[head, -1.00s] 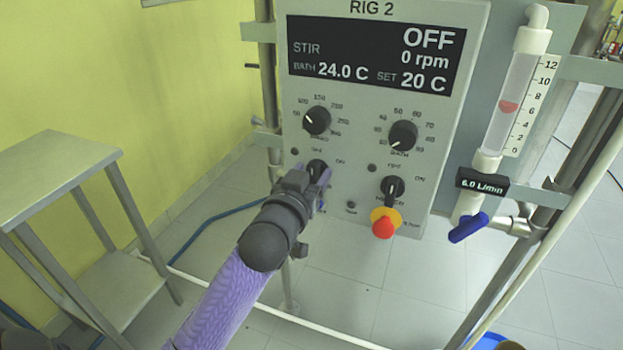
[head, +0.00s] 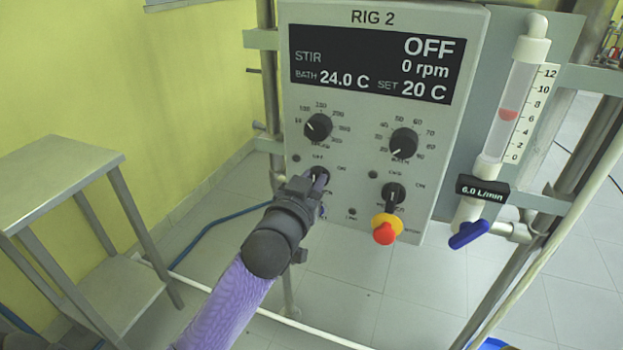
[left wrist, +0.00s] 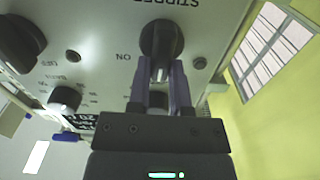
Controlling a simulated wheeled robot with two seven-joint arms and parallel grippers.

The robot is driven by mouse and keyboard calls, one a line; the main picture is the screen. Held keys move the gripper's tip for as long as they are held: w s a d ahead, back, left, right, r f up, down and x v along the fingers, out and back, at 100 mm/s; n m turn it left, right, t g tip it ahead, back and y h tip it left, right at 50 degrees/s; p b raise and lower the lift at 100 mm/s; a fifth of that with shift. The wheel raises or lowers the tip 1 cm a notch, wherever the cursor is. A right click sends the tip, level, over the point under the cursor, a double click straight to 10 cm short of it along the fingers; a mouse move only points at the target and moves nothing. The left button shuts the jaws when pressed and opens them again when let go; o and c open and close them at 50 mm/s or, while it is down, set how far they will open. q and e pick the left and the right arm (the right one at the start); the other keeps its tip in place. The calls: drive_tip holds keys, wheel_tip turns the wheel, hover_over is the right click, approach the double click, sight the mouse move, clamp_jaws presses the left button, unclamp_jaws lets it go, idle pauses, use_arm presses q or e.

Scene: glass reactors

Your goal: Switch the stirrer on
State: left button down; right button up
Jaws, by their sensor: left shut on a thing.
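The RIG 2 control box (head: 270,75) faces me in the head view; its display (head: 375,62) reads STIR OFF, 0 rpm, bath 24.0 C, set 20 C. The black stirrer switch knob (head: 318,176) is at the lower left of the panel, partly hidden by my gripper. It shows in the left wrist view (left wrist: 161,38) under the word STIRRER, with ON printed beside it. My left gripper (head: 318,182) is shut on this knob, its two purple fingers on either side of the handle. My right gripper is not in view.
Two dials, the speed dial (head: 318,126) and the bath dial (head: 403,142), sit above. A second switch (head: 393,194) and a red emergency button (head: 384,231) are to the right. A flow meter (head: 508,110) with a blue valve handle (head: 468,234) stands farther right. A metal table (head: 60,180) is at left.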

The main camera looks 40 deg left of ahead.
use_arm(q)
drive_tip(key=m+p, duration=0.2)
drive_tip(key=m, duration=0.1)
drive_tip(key=shift+d+r+p, duration=0.15)
drive_tip(key=shift+d+p, duration=0.05)
drive_tip(key=shift+p, duration=0.15)
drive_tip(key=m+p, duration=0.1)
drive_tip(key=m, duration=0.1)
drive_tip(key=m+p, duration=0.1)
drive_tip(key=m, duration=0.2)
drive_tip(key=f+m+p, duration=0.1)
drive_tip(key=m, duration=0.2)
drive_tip(key=shift+w+d, duration=0.1)
drive_tip(key=shift+d, duration=0.25)
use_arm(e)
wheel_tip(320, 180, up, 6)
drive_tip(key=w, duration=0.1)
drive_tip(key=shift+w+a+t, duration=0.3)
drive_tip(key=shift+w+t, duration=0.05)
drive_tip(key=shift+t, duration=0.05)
use_arm(q)
drive_tip(key=shift+m, duration=0.3)
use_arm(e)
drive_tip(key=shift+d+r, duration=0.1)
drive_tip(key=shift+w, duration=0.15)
